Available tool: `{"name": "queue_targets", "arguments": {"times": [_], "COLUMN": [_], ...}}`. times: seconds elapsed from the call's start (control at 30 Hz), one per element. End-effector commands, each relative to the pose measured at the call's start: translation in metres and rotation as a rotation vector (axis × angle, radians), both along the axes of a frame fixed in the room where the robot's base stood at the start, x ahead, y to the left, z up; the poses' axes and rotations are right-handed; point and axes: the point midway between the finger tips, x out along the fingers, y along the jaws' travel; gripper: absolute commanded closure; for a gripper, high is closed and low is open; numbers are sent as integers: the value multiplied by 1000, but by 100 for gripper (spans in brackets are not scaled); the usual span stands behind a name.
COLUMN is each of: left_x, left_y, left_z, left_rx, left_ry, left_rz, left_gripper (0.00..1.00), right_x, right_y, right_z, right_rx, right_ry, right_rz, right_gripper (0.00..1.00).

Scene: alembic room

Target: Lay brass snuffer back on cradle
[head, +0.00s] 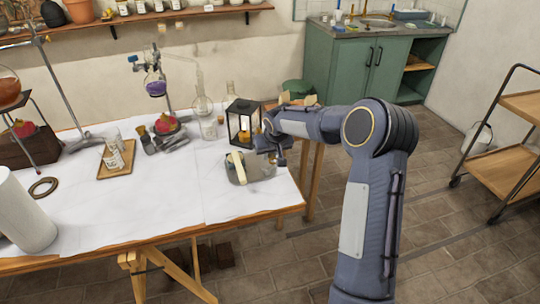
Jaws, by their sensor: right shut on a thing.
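My right gripper (272,146) is above the right end of the white-topped table (130,217), beside the black lantern (231,125). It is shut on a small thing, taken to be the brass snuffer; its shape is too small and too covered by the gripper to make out. A squat grey object with a cream bar on it (236,168) is on the table just left of and below the gripper. I cannot tell whether the gripper touches it. No cradle can be clearly picked out. My left gripper is not in view.
A wooden tray (115,160), a dark ring (43,187) and a white cylinder (22,212) are further left. The table's front middle is clear. A shelf cart (520,145) stands at right.

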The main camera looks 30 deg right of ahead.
Motion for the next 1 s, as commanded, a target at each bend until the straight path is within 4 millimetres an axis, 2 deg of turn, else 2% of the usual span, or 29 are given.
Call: {"name": "queue_targets", "arguments": {"times": [1.0], "left_x": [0], "left_y": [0], "left_z": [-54], "left_rx": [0], "left_ry": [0], "left_rz": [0], "left_gripper": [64], "right_x": [0], "right_y": [1], "right_z": [-77], "right_rx": [-1], "right_ry": [0], "right_rz": [2], "right_gripper": [100]}}
